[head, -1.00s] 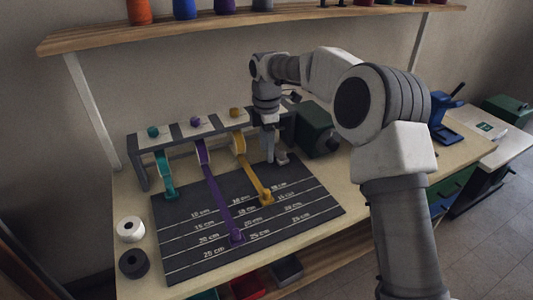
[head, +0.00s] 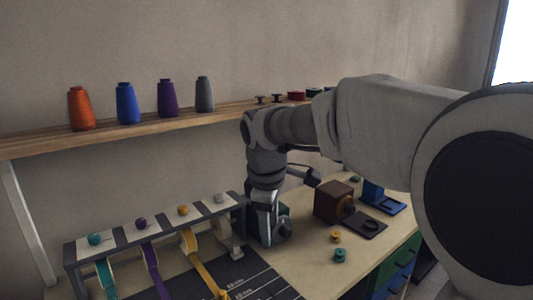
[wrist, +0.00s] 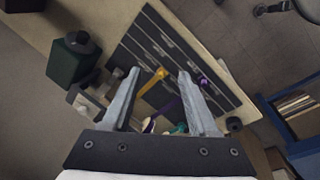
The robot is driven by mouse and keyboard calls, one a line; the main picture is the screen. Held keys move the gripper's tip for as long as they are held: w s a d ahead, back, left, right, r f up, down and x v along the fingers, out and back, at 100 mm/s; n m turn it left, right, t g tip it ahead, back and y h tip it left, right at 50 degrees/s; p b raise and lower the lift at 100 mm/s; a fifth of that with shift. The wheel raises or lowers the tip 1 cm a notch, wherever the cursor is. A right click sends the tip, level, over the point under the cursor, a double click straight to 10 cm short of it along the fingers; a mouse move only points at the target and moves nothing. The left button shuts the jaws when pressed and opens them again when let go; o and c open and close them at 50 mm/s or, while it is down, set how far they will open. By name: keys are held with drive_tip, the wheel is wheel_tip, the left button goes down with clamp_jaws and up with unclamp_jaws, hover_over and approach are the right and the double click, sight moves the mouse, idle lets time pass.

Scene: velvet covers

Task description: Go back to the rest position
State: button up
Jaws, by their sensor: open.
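My gripper (head: 266,238) hangs fingers-down above the bench in the head view, just right of the ribbon rack (head: 150,232). In the wrist view my gripper (wrist: 160,74) has its two fingers spread wide, with nothing held between them. Beyond the fingers, that view shows the dark measuring mat (wrist: 165,45) with the yellow ribbon (wrist: 152,84) and purple ribbon (wrist: 170,106). The head view shows teal (head: 106,276), purple and yellow ribbons hanging from the rack. My arm hides part of the shelf and bench.
A green box (head: 257,222) stands behind my gripper. A brown block (head: 333,202), a blue device (head: 383,198) and small yellow and teal spools (head: 340,256) are to the right. A wooden shelf (head: 50,142) with several thread cones runs above the rack.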

drive_tip(key=s+d+m+t, duration=0.1)
drive_tip(key=s+d+m, duration=0.5)
drive_tip(key=s, duration=0.5)
drive_tip(key=s+d+m+t, duration=0.2)
drive_tip(key=s+d+m, duration=0.5)
drive_tip(key=s, duration=0.3)
drive_tip(key=shift+s+d+f+m, duration=0.25)
drive_tip(key=shift+s+f+m, duration=0.1)
drive_tip(key=shift+m, duration=0.45)
idle(2.6)
